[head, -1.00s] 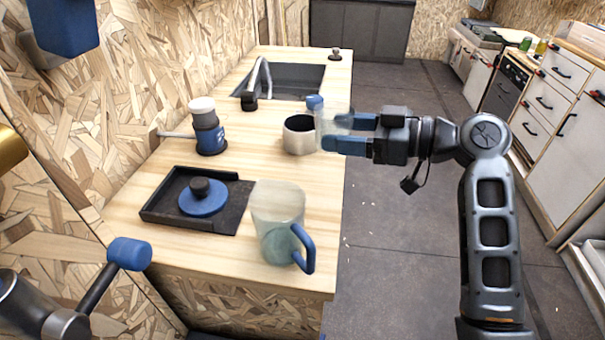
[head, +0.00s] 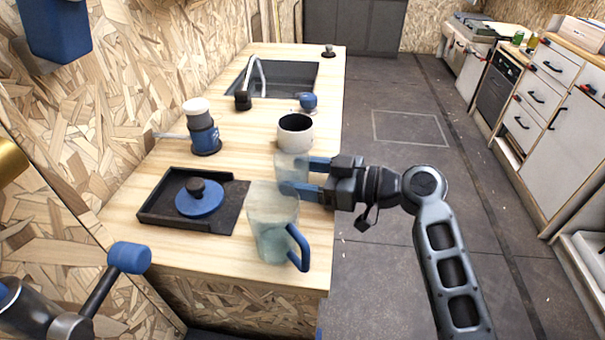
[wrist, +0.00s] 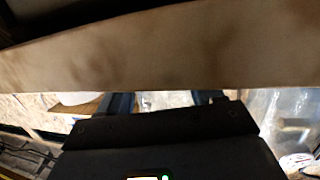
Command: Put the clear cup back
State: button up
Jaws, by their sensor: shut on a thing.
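The clear cup (head: 289,167) is a see-through vessel, hard to make out, between the blue fingers of my gripper (head: 300,176) in the head view. My gripper is shut on it, reaching in from the right over the counter. The cup is just in front of the white mug and just behind the clear pitcher; I cannot tell whether its base touches the counter. In the wrist view my gripper's fingers (wrist: 165,103) show as dark shapes, and the cup is not clear there.
A clear pitcher (head: 268,225) with a blue handle stands close in front. A white mug (head: 296,133) stands behind. A black tray (head: 165,214) with a blue lid (head: 199,199), a blue-and-black grinder (head: 203,130) and a sink (head: 285,80) share the wooden counter (head: 235,155).

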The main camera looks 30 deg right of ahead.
jog(key=shift+f, duration=0.1)
jog(key=o, duration=1.1)
jog(key=shift+r, duration=0.25)
jog(key=b+v, duration=0.1)
jog(key=v, duration=1.1)
jog(key=shift+f+b, duration=0.15)
jog(key=shift+b, duration=0.2)
